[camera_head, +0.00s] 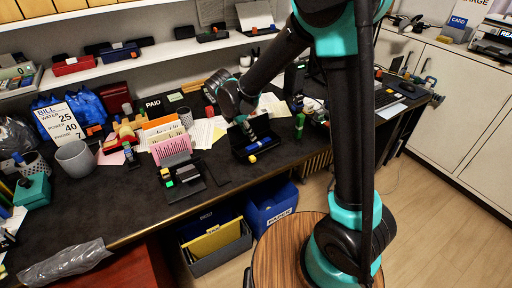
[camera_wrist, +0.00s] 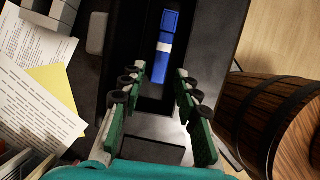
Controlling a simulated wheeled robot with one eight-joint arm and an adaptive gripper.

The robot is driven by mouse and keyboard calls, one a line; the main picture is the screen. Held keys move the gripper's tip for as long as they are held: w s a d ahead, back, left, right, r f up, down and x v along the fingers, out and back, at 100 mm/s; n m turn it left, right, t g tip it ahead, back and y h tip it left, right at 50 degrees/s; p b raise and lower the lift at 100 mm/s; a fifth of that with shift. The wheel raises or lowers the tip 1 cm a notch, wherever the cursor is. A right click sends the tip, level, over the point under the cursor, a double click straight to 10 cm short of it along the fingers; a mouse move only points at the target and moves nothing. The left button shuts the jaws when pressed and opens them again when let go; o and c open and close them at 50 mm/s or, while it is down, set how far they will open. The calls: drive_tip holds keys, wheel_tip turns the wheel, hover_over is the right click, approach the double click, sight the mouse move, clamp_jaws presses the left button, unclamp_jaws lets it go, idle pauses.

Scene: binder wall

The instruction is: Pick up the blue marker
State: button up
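The blue marker (camera_wrist: 162,50), with a white band, lies lengthwise in a black tray (camera_wrist: 203,50) in the wrist view. In the head view a small blue piece (camera_head: 252,158) shows at the front of the black tray (camera_head: 240,150), but I cannot tell for certain that it is the same marker. My gripper (camera_wrist: 152,82) is open, with its two green-padded fingers apart. The marker's near end lies between and beyond the fingertips, and nothing is held. In the head view my gripper (camera_head: 248,130) points down over the tray.
Papers (camera_wrist: 40,95) lie left of the tray in the wrist view. A wooden barrel-like stool (camera_wrist: 275,110) stands at the right, below the desk edge. In the head view, a green bottle-like item (camera_head: 299,125) stands right of the tray and a pink file holder (camera_head: 172,148) stands left.

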sight(255, 145)
drive_tip(key=shift+x, duration=3.7)
drive_tip(key=shift+s+d, duration=0.15)
clamp_jaws()
